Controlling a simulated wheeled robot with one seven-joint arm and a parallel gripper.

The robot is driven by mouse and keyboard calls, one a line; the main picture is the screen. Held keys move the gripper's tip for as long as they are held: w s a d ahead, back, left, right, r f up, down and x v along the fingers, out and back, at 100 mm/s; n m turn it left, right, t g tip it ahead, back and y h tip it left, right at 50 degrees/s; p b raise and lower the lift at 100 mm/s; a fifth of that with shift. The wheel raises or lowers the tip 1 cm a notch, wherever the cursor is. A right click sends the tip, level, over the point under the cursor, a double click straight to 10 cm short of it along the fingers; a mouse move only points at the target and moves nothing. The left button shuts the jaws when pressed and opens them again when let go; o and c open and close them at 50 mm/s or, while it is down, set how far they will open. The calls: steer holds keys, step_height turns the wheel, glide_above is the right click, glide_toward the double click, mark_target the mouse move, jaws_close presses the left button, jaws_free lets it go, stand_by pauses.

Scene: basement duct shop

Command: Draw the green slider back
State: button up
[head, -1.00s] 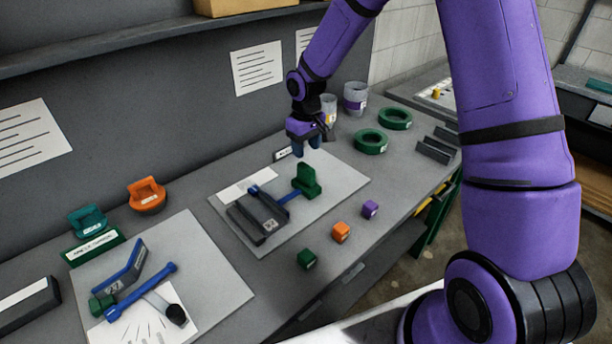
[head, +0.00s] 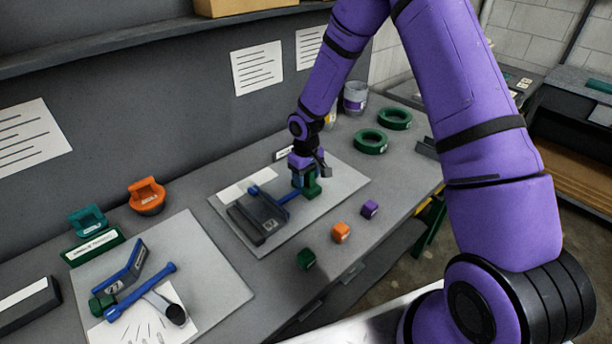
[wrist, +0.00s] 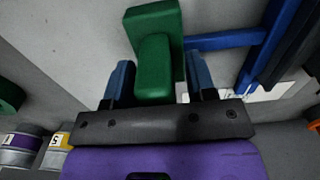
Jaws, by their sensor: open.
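The green slider (head: 313,187) sits at the right end of a blue rod (head: 289,196) that runs out of a dark grey block (head: 259,217) on a pale board. My gripper (head: 305,176) is down at the slider and hides part of it. In the wrist view, the slider's raised green grip (wrist: 154,66) stands between the two blue fingers of my gripper (wrist: 160,84). The fingers are open, with a gap visible on the right side of the grip. Contact on the left side is hard to tell.
Green (head: 306,259), orange (head: 340,232) and purple (head: 369,208) cubes lie in front of the board. Green rings (head: 370,141) lie to the back right. A second board (head: 219,275) with a blue and green mechanism is at left.

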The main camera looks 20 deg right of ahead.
steer(key=shift+c, duration=0.5)
jaws_close()
steer(key=w+d, duration=0.1)
steer(key=d, duration=0.2)
steer(key=w+d, duration=0.1)
steer(key=d, duration=0.2)
steer(key=w+d, duration=0.2)
steer(key=d, duration=0.1)
steer(key=shift+d+r, duration=0.1)
steer(key=shift+d, duration=0.25)
steer(key=shift+o, duration=0.5)
jaws_free()
steer(key=shift+w+d, duration=0.1)
steer(key=shift+d, duration=0.05)
step_height(320, 180, up, 11)
